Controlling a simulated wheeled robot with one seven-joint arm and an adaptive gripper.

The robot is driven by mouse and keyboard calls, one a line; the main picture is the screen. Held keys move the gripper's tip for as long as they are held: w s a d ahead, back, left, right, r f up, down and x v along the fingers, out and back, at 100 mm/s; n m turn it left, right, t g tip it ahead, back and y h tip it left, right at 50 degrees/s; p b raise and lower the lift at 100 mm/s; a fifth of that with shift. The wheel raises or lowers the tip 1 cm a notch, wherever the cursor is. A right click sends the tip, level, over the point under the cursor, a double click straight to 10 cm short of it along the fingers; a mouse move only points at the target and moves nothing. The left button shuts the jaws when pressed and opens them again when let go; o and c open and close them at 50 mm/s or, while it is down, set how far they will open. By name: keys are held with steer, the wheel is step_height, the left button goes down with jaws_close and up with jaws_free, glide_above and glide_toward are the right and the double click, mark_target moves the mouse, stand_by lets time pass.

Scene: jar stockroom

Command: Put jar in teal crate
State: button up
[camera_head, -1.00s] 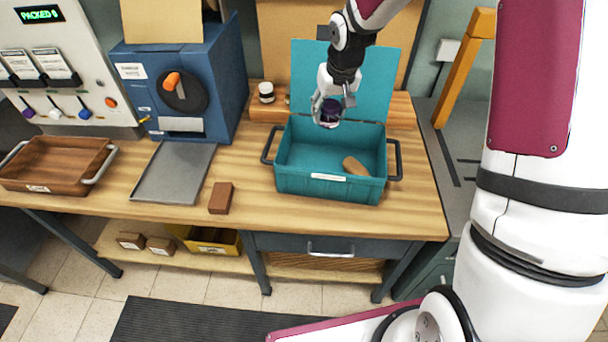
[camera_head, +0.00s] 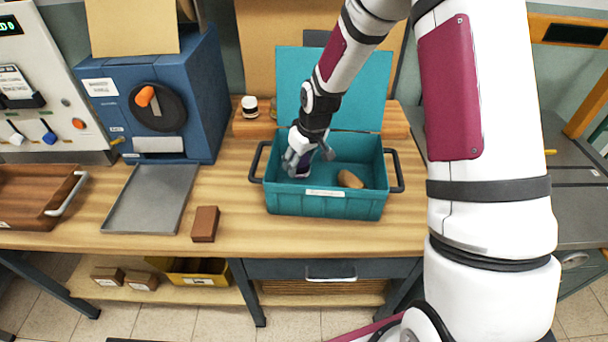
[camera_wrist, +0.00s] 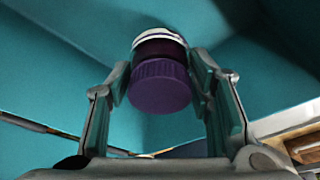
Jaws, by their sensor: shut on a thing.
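The jar has a ribbed purple lid and a pale band, and sits between my fingers in the wrist view (camera_wrist: 160,86). My gripper (camera_head: 303,168) is shut on the jar, which shows as a small dark purple patch in the head view. The teal crate (camera_head: 325,204) stands on the bench with its lid raised behind it and a handle at each side. My gripper and the jar are inside the crate's opening, at its left part. Whether the jar touches the crate floor cannot be told.
A tan lump (camera_head: 350,179) lies in the crate's right part. A white-lidded jar (camera_head: 250,107) stands on a wooden ledge behind the crate. Left of the crate are a brown block (camera_head: 205,223), a grey tray (camera_head: 122,214), a wooden tray (camera_head: 62,186) and a blue machine (camera_head: 207,88).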

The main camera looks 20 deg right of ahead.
mark_target(300, 173)
steer(key=shift+f, duration=2.3)
steer(key=shift+f, duration=0.1)
steer(key=shift+f, duration=0.1)
steer(key=o, duration=1.3)
